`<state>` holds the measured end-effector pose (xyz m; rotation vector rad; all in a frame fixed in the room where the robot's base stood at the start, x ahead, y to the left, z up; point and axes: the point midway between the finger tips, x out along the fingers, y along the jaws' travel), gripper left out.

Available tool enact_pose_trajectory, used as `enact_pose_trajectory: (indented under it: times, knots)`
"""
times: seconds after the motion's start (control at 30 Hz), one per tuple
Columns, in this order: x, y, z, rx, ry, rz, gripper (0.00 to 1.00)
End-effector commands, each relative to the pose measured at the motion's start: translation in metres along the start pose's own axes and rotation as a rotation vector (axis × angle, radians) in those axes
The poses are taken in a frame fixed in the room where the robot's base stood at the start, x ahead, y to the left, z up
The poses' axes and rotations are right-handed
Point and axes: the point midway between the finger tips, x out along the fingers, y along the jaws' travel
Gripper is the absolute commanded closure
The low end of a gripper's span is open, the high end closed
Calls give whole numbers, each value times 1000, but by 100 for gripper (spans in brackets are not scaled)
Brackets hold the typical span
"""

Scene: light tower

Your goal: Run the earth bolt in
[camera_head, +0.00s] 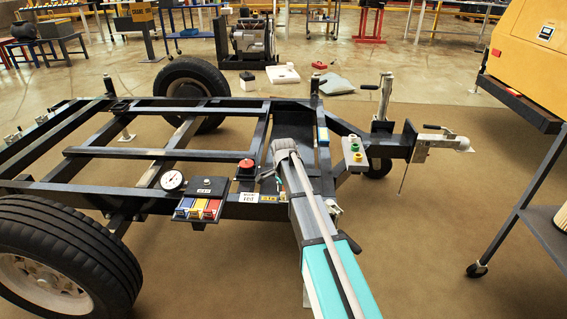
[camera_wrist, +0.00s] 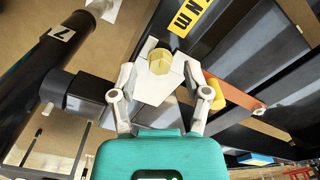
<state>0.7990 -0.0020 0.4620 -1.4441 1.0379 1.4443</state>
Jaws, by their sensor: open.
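A brass-coloured hexagonal bolt head (camera_wrist: 161,62) shows in the wrist view, close to my fingertips. I take it for the earth bolt. My gripper (camera_wrist: 167,57) is open, with its two pale fingers on either side of the bolt head. I cannot tell whether either finger touches it. A pale plate shows behind the bolt, between the fingers. In the head view my arm reaches over the dark trailer frame (camera_head: 115,153), and the bolt and fingertips cannot be made out there.
In the wrist view a black tube (camera_wrist: 50,65) marked 7 lies left, and an orange strip (camera_wrist: 240,98) lies right. In the head view a gauge (camera_head: 172,180), a coloured switch box (camera_head: 203,198) and a red knob (camera_head: 246,164) sit on the frame. A yellow housing (camera_head: 530,45) stands right.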

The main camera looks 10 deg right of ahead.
Motion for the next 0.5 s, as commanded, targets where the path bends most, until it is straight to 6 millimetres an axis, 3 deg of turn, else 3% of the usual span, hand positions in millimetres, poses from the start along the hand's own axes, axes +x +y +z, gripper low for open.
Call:
enact_pose_trajectory:
  times: [0.5]
  knots:
    - [0, 0, 0, -349, 0, 0, 39]
